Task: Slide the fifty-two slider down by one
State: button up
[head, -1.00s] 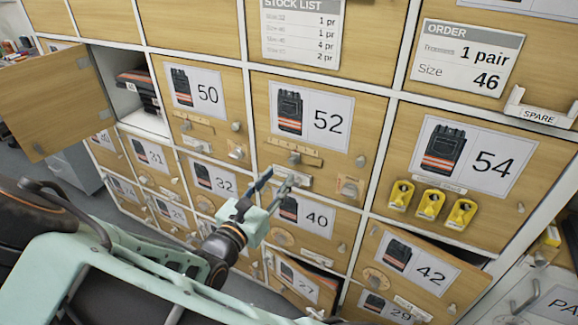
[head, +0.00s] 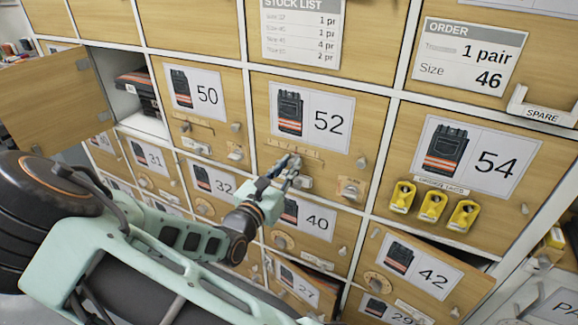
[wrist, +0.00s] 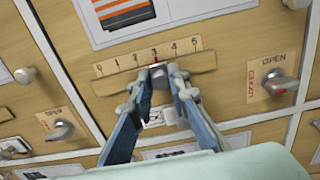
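My gripper (wrist: 158,74) is at the slider in the wrist view, one fingertip on each side of the knob. The gaps are very small; I cannot tell whether the fingertips touch it. In the head view my gripper (head: 284,168) hides most of the slider.
A turn handle (wrist: 278,82) marked open and locked is right of the slider. A label holder (head: 304,182) sits just below it. The 50 door (head: 182,123) has a similar slider at left. The 42 door (head: 422,272) stands ajar; an upper-left door (head: 55,97) hangs open.

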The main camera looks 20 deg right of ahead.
grip_shut()
jog(key=shift+w+a+p, duration=0.8)
jog(key=shift+w+p, duration=0.05)
jog(key=shift+w, duration=0.25)
jog(key=o, duration=0.7)
grip_release()
jog(key=shift+s, duration=0.1)
